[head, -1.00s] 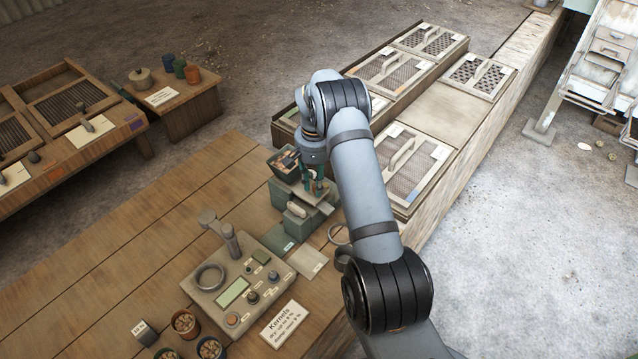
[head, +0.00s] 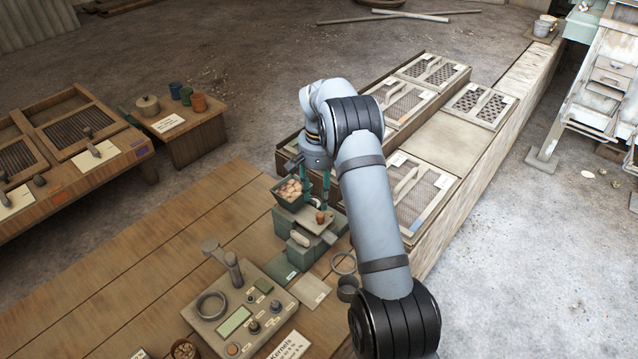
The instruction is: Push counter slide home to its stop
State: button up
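The counter (head: 292,258) is a small grey-green unit on the wooden bench, with a dark green hopper (head: 284,201) of tan pieces at its back left. A pale flat plate, seemingly the counter slide (head: 306,216), lies across its top. My gripper (head: 314,186) points down just behind and above the plate. Its teal fingers are spread, with nothing visible between them.
A grey panel (head: 240,310) with a ring, post and knobs sits in front of the counter. The bench left of the counter (head: 170,250) is clear.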

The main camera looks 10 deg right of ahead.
aim_at(320, 214)
jog(key=shift+r, duration=2.1)
notch_tip(320, 214, down, 12)
jog(key=shift+d+f, duration=0.1)
jog(key=shift+f, duration=0.1)
jog(key=shift+s+d+r+p, duration=0.25)
jog(key=shift+s+d+p, duration=0.2)
jog(key=shift+s+d, duration=0.6)
jog(key=shift+s+a, duration=0.15)
jog(key=shift+s, duration=0.2)
jog(key=shift+w+d+f, duration=0.1)
jog(key=shift+w+d, duration=0.1)
